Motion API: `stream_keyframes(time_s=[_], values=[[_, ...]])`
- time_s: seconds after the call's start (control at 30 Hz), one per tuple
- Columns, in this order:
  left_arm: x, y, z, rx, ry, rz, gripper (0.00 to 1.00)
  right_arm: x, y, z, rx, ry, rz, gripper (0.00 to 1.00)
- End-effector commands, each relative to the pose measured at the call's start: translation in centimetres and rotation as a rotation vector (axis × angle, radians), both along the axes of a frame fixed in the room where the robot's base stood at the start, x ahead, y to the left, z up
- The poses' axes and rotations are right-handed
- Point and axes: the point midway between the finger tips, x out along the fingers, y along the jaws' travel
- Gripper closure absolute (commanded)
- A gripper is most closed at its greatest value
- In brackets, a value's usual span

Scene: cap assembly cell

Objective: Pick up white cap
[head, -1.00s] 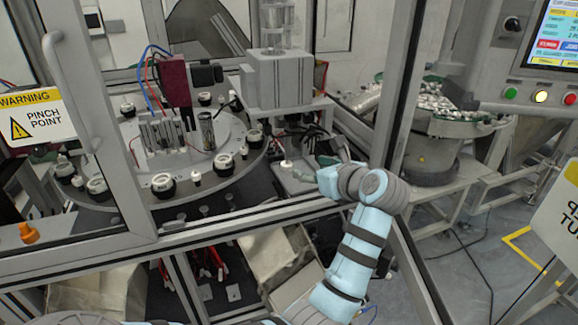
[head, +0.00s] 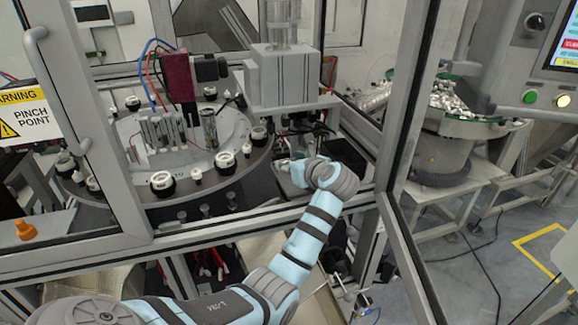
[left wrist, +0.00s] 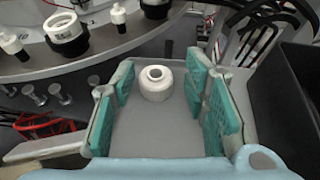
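The white cap (left wrist: 156,84) is a small round piece with a hole in its top. It stands upright on a flat grey plate (left wrist: 160,128) in the left wrist view. My left gripper (left wrist: 160,88) is open, its teal-padded fingers on either side of the cap with gaps between. In the head view my left gripper (head: 287,165) is low over the plate, right of the rotary table, and the cap cannot be made out there. My right gripper is not in view.
A rotary table (head: 262,163) with several black-and-white parts is to the left. A grey press block (head: 281,82) stands above and behind the plate. Frame posts (head: 407,90) and a front rail (head: 215,229) border the opening. A dark bin wall (left wrist: 290,95) is close on the right.

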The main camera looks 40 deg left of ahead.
Motion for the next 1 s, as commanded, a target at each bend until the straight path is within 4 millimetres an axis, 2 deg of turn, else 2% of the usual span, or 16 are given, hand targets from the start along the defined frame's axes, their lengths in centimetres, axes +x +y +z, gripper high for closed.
stream_keyframes(time_s=[0.03, 0.13, 0.5, 0.67, 0.77, 0.83, 1.0], values=[[0.0, -0.1, -0.3, -0.002, 0.006, 0.000, 0.70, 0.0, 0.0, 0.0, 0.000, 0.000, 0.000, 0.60], [-0.1, 0.0, -0.3, -0.003, 0.007, 0.000, 0.81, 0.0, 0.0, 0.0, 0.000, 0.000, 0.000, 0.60], [-0.2, 0.1, -0.3, -0.003, 0.008, 0.003, 0.81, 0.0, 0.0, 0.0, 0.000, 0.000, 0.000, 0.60], [-0.1, 0.2, 0.8, -0.002, 0.003, 0.005, 0.81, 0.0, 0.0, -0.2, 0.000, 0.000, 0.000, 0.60], [-0.1, 0.2, 2.5, -0.002, -0.001, 0.004, 0.81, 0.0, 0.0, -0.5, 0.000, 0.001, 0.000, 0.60], [-0.1, 0.2, 4.4, -0.002, -0.003, 0.005, 0.81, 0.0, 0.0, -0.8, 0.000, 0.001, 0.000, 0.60], [-0.1, 0.2, 11.1, -0.002, -0.006, 0.005, 0.81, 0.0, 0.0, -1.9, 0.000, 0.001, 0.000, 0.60]])
